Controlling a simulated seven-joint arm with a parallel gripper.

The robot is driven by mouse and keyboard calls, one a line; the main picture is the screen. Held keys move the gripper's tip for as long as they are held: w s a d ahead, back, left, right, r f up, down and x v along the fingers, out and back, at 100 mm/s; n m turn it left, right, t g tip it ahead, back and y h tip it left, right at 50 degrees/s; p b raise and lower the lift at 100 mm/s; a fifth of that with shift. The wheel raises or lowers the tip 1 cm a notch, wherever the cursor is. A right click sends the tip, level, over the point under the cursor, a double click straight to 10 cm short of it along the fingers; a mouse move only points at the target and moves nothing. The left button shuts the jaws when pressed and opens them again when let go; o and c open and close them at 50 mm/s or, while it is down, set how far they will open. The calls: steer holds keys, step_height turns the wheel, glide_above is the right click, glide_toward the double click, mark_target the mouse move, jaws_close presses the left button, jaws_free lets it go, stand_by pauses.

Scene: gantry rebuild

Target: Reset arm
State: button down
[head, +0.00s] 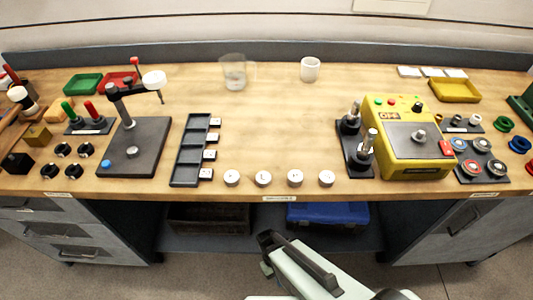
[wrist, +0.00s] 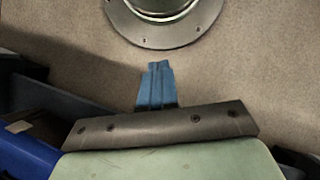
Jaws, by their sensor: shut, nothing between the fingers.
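My gripper (wrist: 158,68) shows in the wrist view with its two blue fingers pressed together and nothing between them. In the head view, part of my white and dark arm (head: 305,270) is at the bottom centre, in front of the workbench (head: 265,110). The fingers cannot be made out there.
The bench holds a black press stand (head: 135,150), a slotted black tray (head: 188,150), several white-topped discs (head: 263,178), a yellow box (head: 408,145) and a glass beaker (head: 234,75). A blue bin (head: 328,214) sits on the shelf below. The bench's back middle is mostly clear.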

steer(key=s+d+m+g+y, duration=0.1)
steer(key=d+m, duration=0.1)
steer(key=d, duration=0.4)
steer(key=s+d+f+m+y, duration=0.1)
steer(key=s+d+m, duration=0.1)
steer(key=d, duration=0.4)
steer(key=shift+s+d+f+m+g+y, duration=0.2)
steer(key=shift+m+g+y, duration=0.15)
steer(key=shift+m, duration=0.35)
